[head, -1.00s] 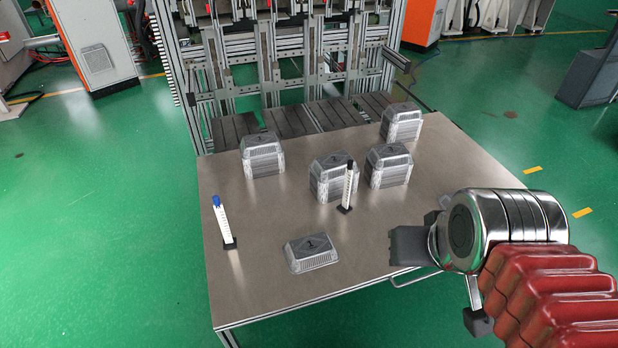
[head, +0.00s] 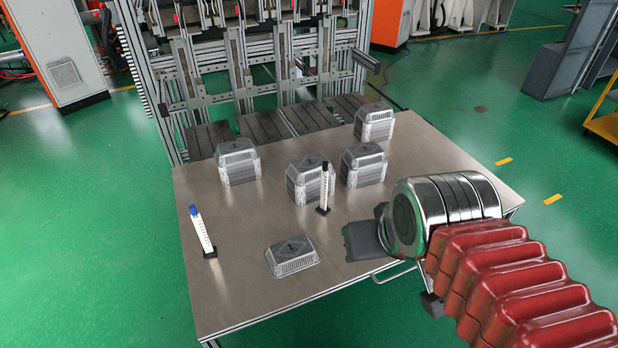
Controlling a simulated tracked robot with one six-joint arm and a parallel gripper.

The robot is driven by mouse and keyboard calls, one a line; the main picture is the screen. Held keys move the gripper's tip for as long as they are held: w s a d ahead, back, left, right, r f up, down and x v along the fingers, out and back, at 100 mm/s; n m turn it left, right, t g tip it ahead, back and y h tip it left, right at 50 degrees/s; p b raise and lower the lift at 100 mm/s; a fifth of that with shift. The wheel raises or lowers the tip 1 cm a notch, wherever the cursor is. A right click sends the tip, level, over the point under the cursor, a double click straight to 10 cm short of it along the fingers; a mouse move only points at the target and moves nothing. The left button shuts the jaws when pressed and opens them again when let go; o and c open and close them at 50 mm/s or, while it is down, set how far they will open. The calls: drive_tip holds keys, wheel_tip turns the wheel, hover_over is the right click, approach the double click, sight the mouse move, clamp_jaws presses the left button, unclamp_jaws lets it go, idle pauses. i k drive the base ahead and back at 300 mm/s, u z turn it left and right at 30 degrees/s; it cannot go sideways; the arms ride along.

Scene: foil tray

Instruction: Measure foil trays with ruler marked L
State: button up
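A single foil tray (head: 292,256) lies upside down near the front of the metal table. Several stacks of foil trays stand behind it: one at the left (head: 239,166), one in the middle (head: 303,183), one right of it (head: 362,168) and one at the back right (head: 374,124). A white ruler with a blue top (head: 201,230) stands in a black base at the left. A ruler with a black top (head: 325,190) stands before the middle stack. No L mark is readable on either. My gripper (head: 362,241) is over the table's right part, right of the single tray; its fingers are not clear.
The table (head: 240,290) is bare at its front left and between the rulers. A metal frame machine (head: 255,60) with dark slotted plates stands behind it. Green floor lies around, with a grey cabinet (head: 565,65) at the back right.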

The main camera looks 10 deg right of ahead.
sight(323, 209)
drive_tip(key=z, duration=0.05)
drive_tip(key=i, duration=1)
drive_tip(key=u, duration=0.05)
